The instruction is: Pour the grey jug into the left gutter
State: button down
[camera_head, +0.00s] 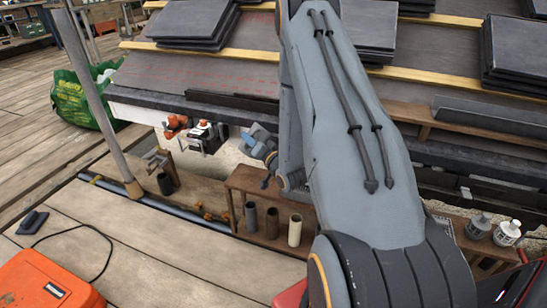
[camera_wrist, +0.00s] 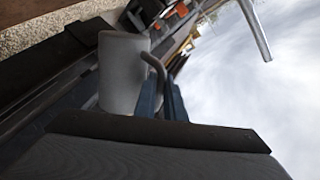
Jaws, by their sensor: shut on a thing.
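The grey jug (camera_wrist: 122,75) is a pale cylinder with a thin curved handle (camera_wrist: 151,62) in the wrist view. My gripper (camera_wrist: 170,103) has its blue fingers shut at the handle side of the jug. In the head view my gripper (camera_head: 258,142) is just in front of the roof's lower edge, beside my arm. The jug is not clearly seen there, and its tilt is hard to tell. The left gutter (camera_head: 225,101) is a dark channel along the roof's lower edge, partly hidden by my arm. A dark channel-like strip (camera_wrist: 50,88) runs left of the jug in the wrist view.
Slate stacks (camera_head: 195,22) lie on the roof (camera_head: 200,72). An upright pole (camera_head: 92,100), a green bag (camera_head: 82,98) and an orange case (camera_head: 45,282) are at the left. Open planks lie in front.

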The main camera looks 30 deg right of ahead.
aim_at(255, 131)
jog(key=shift+w+d+r+m, duration=0.1)
jog(key=shift+d+m, duration=0.4)
jog(key=shift+m, duration=0.5)
jog(key=shift+d+m+b, duration=0.2)
jog(key=shift+m+b, duration=0.1)
jog(key=shift+b, duration=0.1)
jog(key=shift+r, duration=0.1)
jog(key=shift+d+r+m, duration=0.6)
jog(key=shift+r+m, duration=0.1)
jog(key=shift+m, duration=0.2)
jog(key=shift+d, duration=0.2)
jog(key=shift+s+d+m, duration=0.25)
jog(key=shift+s+m, duration=0.15)
jog(key=shift+s, duration=0.2)
jog(key=shift+s+d+f+m+y+b, duration=0.1)
jog(key=shift+d+m+y+b, duration=0.2)
jog(key=shift+d+m+b, duration=0.1)
jog(key=shift+d+r+m+p, duration=0.6)
jog(key=shift+m+p, duration=0.2)
jog(key=shift+p, duration=0.4)
